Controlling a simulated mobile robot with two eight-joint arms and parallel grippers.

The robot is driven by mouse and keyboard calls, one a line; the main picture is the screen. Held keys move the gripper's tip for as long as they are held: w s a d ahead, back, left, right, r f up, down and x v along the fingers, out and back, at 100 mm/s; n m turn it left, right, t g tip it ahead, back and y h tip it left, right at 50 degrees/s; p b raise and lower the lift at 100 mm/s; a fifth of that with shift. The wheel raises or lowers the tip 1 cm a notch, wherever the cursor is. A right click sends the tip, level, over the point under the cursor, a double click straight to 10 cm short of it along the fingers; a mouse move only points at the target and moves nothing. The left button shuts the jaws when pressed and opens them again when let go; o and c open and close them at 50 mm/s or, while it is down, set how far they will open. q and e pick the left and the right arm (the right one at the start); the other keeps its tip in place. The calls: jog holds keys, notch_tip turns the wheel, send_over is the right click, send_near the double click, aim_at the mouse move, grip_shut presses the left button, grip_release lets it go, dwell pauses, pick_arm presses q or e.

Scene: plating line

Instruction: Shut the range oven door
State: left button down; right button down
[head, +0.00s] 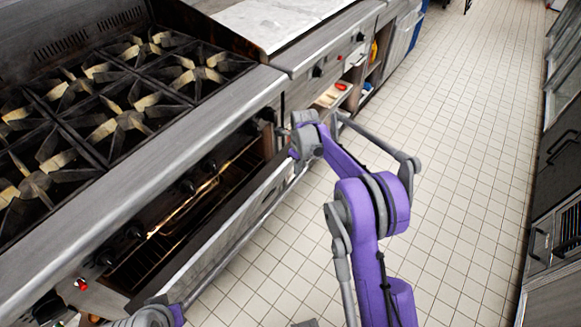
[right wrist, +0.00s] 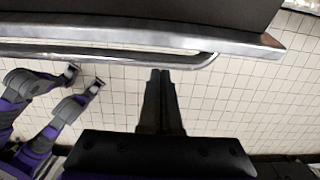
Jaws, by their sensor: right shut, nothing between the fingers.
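The range oven door (head: 232,221) hangs partly open below the cooktop, with the lit oven interior and wire racks (head: 150,252) showing in the gap behind it. In the right wrist view the door's metal edge (right wrist: 255,42) and its bar handle (right wrist: 130,57) cross the upper part. My right gripper (head: 292,152) is at the far end of the door in the head view. In the wrist view its dark fingers (right wrist: 160,74) are together and empty, with tips close to the handle; I cannot tell whether they touch. My left gripper is not visible; only part of that arm shows at the lower left.
The range top (head: 190,130) with several burner grates stands above the oven. A counter with shelves (head: 345,95) continues beyond it. The tiled floor (head: 455,150) to the right is clear. Dark-fronted cabinets (head: 553,240) line the right side.

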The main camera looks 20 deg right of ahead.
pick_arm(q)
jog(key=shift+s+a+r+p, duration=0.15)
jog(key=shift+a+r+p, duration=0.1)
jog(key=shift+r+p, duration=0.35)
pick_arm(e)
notch_tip(320, 180, up, 9)
jog(key=w+a, duration=0.1)
jog(key=shift+w+a, duration=0.25)
jog(key=shift+w, duration=0.15)
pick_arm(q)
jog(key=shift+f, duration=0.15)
pick_arm(e)
jog(key=shift+r, duration=0.15)
